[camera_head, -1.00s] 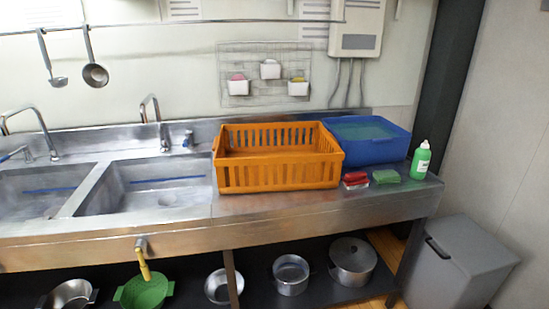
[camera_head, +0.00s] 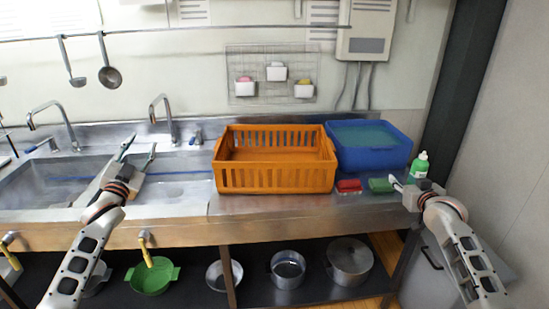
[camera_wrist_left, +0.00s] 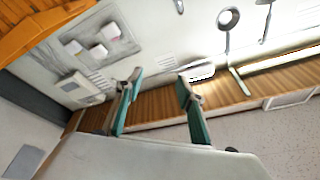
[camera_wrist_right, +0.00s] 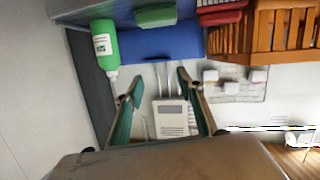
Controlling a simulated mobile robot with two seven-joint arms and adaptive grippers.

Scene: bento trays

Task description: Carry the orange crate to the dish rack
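The orange crate (camera_head: 275,180) is an empty slatted basket on the steel counter, right of the sinks and touching or nearly touching a blue tub. Its edge shows at the upper left of the left wrist view (camera_wrist_left: 50,28) and at the upper right of the right wrist view (camera_wrist_right: 285,28). My left gripper (camera_head: 140,150) is open and empty over the sink, left of the crate. Its spread fingers show in the left wrist view (camera_wrist_left: 158,82). My right gripper (camera_head: 402,184) is at the counter's right end by the green bottle, open and empty in its wrist view (camera_wrist_right: 158,88). I see no dish rack I can identify.
The blue tub (camera_head: 370,150) stands right of the crate. A red sponge (camera_head: 348,186), a green sponge (camera_head: 380,185) and a green bottle (camera_head: 419,166) sit in front of it. A faucet (camera_head: 162,115) rises behind the sink. A grey bin (camera_head: 425,275) stands below right.

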